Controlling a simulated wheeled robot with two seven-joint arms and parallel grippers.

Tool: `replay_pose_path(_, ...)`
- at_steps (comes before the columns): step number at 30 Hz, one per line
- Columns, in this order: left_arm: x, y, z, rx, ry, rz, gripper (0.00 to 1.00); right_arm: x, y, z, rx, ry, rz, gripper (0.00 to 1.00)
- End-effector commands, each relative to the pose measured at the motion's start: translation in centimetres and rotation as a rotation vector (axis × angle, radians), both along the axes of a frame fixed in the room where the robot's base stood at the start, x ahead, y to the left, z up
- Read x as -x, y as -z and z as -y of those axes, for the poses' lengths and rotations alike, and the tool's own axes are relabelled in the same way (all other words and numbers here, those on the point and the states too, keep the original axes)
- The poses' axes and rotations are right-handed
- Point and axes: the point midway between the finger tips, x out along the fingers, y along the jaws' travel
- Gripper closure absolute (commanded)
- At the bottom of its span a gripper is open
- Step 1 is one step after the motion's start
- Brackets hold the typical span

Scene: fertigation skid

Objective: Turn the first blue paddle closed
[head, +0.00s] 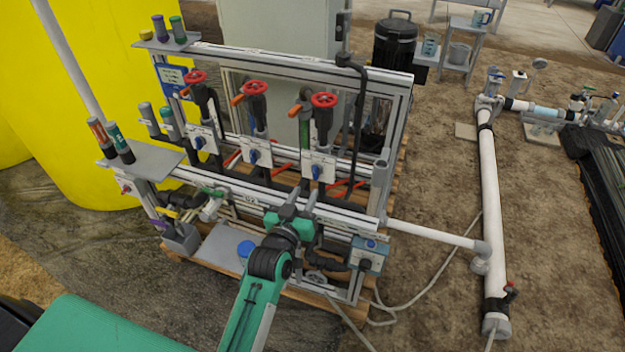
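Three white plates on the skid each carry a small blue paddle: the left one (199,142), the middle one (253,155) and the right one (316,172). Nothing visible marks which is the first, and their exact turn angles are too small to read. My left gripper (297,195) is in front of the skid's lower rail, below and between the middle and right paddles. Its two grey fingers point toward the skid and stand apart, with nothing seen between them. It appears apart from all three paddles. My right gripper is not in view.
Red handwheels (255,88) sit above the plates, with orange levers beside them. The silver lower rail (345,219) crosses in front. A shelf (140,160) with coloured tubes juts out at left. A white pipe (430,234) runs right over open dirt.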

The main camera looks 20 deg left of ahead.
Motion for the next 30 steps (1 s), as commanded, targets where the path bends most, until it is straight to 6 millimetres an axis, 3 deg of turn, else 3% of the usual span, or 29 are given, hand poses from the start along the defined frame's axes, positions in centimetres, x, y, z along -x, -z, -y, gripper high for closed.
replay_pose_path(6, -3.7, 0.0, 0.1, 0.0, 0.001, 0.001, 0.68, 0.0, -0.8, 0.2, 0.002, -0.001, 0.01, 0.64)
replay_pose_path(12, -5.7, 0.0, 0.2, 0.0, 0.0, 0.0, 0.68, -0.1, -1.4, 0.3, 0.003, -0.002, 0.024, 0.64)
replay_pose_path(25, -6.4, 0.0, 0.2, 0.0, 0.0, -0.001, 0.68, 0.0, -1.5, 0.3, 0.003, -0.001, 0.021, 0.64)
replay_pose_path(30, -6.4, 0.0, 0.2, 0.0, 0.0, -0.001, 1.0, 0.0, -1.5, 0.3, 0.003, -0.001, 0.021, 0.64)
